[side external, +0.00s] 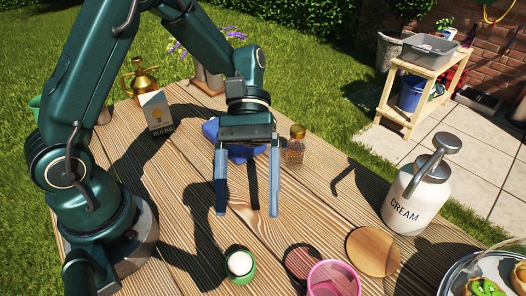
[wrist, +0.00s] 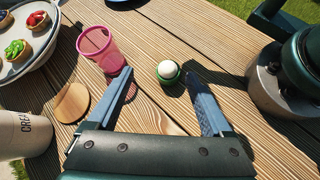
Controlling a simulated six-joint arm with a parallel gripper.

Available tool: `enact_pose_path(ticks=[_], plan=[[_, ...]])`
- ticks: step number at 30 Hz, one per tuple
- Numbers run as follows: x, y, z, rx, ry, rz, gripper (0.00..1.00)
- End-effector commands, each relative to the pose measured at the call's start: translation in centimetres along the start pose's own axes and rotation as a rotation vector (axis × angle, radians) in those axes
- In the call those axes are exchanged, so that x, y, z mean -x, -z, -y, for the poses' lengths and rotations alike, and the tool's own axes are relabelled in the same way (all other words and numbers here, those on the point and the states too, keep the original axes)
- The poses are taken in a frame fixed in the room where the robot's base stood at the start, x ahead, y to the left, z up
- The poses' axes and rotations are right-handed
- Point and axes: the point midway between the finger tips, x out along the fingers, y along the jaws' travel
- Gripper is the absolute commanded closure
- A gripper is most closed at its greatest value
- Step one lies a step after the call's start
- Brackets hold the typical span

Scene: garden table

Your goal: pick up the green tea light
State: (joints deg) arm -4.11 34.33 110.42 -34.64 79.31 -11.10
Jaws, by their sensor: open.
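The green tea light (side external: 240,265) is a small green cup with a white top, upright on the wooden table near the front edge in the side external view. It also shows in the wrist view (wrist: 169,72), beyond and between the fingertips. My gripper (side external: 247,213) is open and empty above the table, with its two blue fingers pointing down. In the side external view the tea light is nearer the camera than the fingers, and they are apart from it. The wrist view also shows both fingers of my gripper (wrist: 168,104) spread wide.
A pink cup (side external: 333,279) stands right of the tea light, near a round wooden coaster (side external: 373,251). A white cream can (side external: 416,196) and a plate of tarts (wrist: 42,50) are farther right. A spice jar (side external: 296,145), blue object (side external: 211,130) and bulbs box (side external: 156,112) stand behind.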

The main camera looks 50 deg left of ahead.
Motion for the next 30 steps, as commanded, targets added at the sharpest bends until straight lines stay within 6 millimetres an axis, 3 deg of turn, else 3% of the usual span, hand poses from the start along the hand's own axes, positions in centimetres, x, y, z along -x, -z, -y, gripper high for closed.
enact_pose_path(ticks=[6,10,24,30], plan=[[-3.0,2.6,0.5,0.145,-0.01,0.196,0.16],[-4.3,3.3,1.3,0.192,0.0,0.253,0.16],[-8.8,2.3,1.6,0.212,0.01,0.28,0.16],[-9.8,2.1,1.6,0.213,0.008,0.276,0.16]])
